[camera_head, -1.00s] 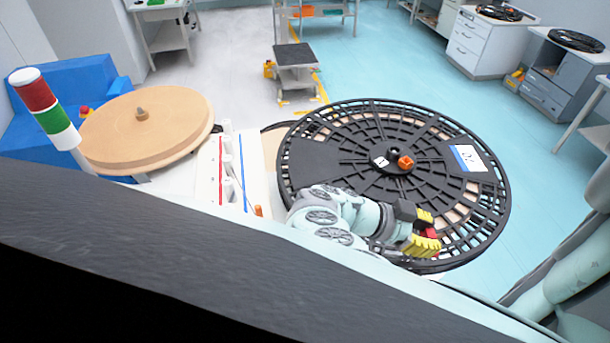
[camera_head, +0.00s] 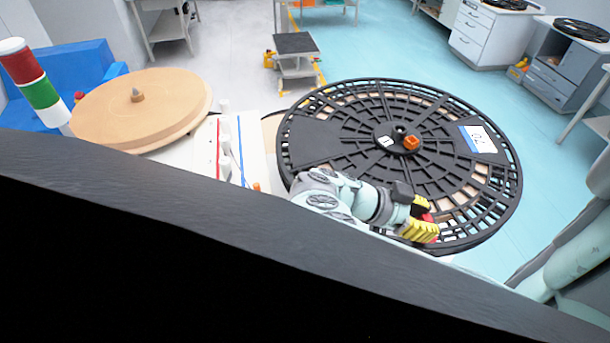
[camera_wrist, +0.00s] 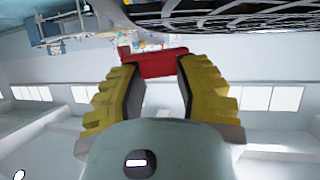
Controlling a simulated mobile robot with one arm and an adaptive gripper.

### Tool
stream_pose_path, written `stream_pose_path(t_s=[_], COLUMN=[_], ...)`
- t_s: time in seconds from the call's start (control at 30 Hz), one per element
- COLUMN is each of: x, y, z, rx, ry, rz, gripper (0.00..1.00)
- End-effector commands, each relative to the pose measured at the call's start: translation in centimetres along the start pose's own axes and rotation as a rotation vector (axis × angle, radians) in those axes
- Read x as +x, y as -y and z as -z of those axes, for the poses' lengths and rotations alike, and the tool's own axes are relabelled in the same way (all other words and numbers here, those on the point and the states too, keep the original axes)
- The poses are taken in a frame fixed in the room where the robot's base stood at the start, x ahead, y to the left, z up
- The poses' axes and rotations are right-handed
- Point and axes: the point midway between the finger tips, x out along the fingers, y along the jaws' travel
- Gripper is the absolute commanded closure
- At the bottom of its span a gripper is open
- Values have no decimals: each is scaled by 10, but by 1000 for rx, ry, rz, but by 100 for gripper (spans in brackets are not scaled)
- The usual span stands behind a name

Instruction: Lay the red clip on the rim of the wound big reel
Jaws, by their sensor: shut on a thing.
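The wound big reel (camera_head: 340,152) is a large black spoked disc lying flat, with an orange knob (camera_head: 411,142) at its hub and a white label on its right side. My gripper (camera_head: 424,224), with yellow fingers, is at the reel's near rim in the head view. In the wrist view my gripper (camera_wrist: 155,85) is shut on the red clip (camera_wrist: 158,64), which sits crosswise between the fingertips. The clip also shows as a small red patch (camera_head: 427,217) in the head view, mostly hidden by the fingers. I cannot tell whether it touches the rim.
A wooden disc (camera_head: 140,105) lies to the left, beside a red, green and white signal light (camera_head: 30,82). A white rail panel (camera_head: 230,150) stands between disc and reel. A small trolley (camera_head: 296,52) and grey cabinets (camera_head: 485,38) stand behind. Floor beyond the reel is clear.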

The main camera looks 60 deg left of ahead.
Motion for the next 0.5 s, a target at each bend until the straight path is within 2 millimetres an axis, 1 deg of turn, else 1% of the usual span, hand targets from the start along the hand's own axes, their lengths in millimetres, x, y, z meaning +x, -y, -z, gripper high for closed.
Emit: stream_pose_path(t_s=[0.03,0.23,0.27,0.5], x=[20,20,20,20], y=[-6,-6,-6,-7], z=[-23,-22,-22,-22], rx=[81,81,82,82], ry=[-12,-15,-15,-13], rz=[3,1,0,0], gripper=[84,84,61,36])
